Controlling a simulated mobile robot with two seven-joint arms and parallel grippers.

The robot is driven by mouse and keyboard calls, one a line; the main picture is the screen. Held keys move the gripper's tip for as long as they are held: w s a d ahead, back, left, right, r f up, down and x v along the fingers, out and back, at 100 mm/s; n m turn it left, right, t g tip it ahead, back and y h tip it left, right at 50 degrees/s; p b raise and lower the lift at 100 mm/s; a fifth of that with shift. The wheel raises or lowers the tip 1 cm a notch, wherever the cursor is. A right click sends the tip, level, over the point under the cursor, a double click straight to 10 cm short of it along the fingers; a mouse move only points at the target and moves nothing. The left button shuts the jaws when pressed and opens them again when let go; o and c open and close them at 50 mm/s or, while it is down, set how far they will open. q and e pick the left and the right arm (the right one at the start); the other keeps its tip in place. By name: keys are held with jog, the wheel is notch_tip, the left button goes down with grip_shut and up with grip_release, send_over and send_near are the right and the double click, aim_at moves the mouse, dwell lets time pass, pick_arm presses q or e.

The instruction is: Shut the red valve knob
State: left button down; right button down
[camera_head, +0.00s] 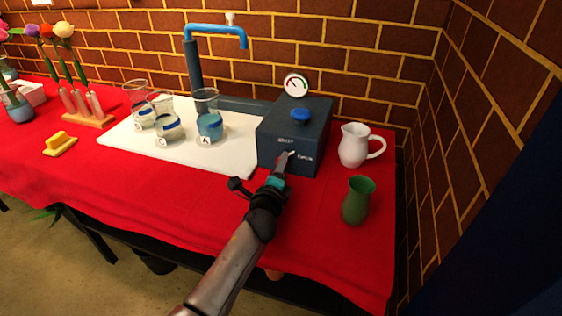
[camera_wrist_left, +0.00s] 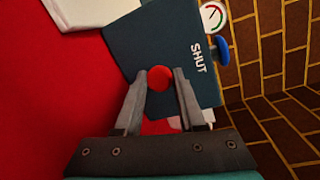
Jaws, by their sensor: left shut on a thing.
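The red valve knob (camera_wrist_left: 159,78) shows in the left wrist view, on the front face of a dark blue box (camera_wrist_left: 165,38). My left gripper (camera_head: 285,160) is at the front of the box (camera_head: 309,118) in the head view and hides the knob there. In the left wrist view my left gripper's fingers (camera_wrist_left: 162,85) stand on both sides of the knob, shut on it. The box carries a SHUT label (camera_wrist_left: 198,58) and, in the head view, an OPEN label (camera_head: 305,157). The knob's turn position is unclear. My right gripper is not in view.
A blue button (camera_head: 300,115) and a round gauge (camera_head: 296,84) top the box. A white jug (camera_head: 355,145) and a green vase (camera_head: 357,201) stand to the right. Several glass beakers (camera_head: 208,120) stand on a white board (camera_head: 240,153) to the left. A brick wall is behind.

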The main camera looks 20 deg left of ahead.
pick_arm(q)
jog(key=n+p, duration=0.2)
jog(key=n, duration=0.2)
jog(key=shift+h, duration=0.4)
jog(key=n+h+p, duration=0.1)
jog(key=n+p, duration=0.1)
jog(key=n, duration=0.1)
jog(key=shift+a+g, duration=0.1)
jog(key=shift+g, duration=0.2)
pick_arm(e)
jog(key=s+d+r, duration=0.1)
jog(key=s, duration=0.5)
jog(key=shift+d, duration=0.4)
pick_arm(q)
jog(key=shift+n, duration=0.4)
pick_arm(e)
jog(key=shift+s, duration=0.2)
pick_arm(q)
jog(key=c, duration=0.9)
grip_release()
jog(key=o, duration=0.4)
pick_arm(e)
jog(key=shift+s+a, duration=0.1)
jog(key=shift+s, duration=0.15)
